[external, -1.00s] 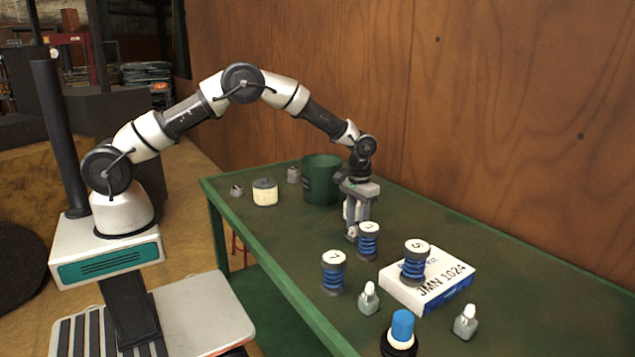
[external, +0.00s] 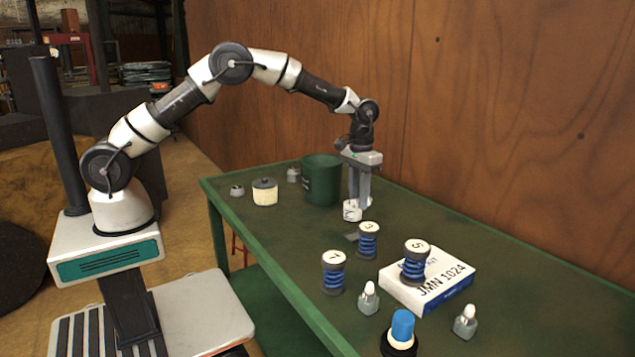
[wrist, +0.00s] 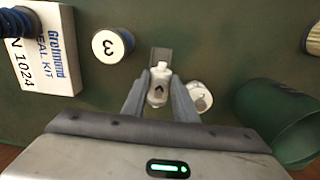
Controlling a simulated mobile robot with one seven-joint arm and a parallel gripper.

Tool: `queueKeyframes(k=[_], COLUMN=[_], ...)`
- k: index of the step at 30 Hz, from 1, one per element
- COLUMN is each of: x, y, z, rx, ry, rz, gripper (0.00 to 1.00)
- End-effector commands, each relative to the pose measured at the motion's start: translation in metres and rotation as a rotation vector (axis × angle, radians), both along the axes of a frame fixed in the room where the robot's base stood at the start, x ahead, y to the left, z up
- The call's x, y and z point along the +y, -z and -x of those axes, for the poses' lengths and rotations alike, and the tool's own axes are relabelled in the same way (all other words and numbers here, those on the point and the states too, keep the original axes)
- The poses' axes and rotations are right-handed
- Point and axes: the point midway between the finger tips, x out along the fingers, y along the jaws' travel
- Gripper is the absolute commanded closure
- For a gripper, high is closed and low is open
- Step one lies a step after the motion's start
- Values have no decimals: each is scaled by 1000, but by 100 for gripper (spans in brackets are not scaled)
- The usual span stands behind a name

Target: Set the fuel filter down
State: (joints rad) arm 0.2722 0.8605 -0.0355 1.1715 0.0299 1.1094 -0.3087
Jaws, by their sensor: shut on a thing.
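My gripper (external: 359,205) points down over the green bench and is shut on the fuel filter (wrist: 159,90). The filter is a small whitish body with a dark mark, between the two fingers in the wrist view. A white shape with a dark mark shows by the fingertips in the external view; I cannot tell how much of it is the filter. A small grey plate (wrist: 161,56) lies on the bench just past the filter. It also shows in the external view (external: 352,237), in front of the fingers.
A round whitish part (wrist: 201,97) sits close beside the right finger. A green bin (external: 321,180) stands left of the gripper. Spool 3 (external: 368,242), spool 7 (external: 333,273) and the seal kit box (external: 430,283) bearing spool 5 (external: 415,264) are nearer the camera.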

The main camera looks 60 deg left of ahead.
Motion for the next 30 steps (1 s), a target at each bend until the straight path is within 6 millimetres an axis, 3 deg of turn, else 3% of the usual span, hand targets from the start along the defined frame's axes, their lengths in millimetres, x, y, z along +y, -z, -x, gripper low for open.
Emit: queueKeyframes(k=[5, 10, 15, 21, 25, 30], x=[4, 40, 100, 154, 172, 180], y=[-12, -34, -61, -82, -87, -87], z=[2, 20, 67, 131, 161, 178], rx=[1, 2, 3, 0, 0, 0], ry=[-1, -3, -3, -3, -2, 0], rz=[-1, -2, -2, -1, 0, 0], gripper=[96, 96, 96, 96, 96, 96])
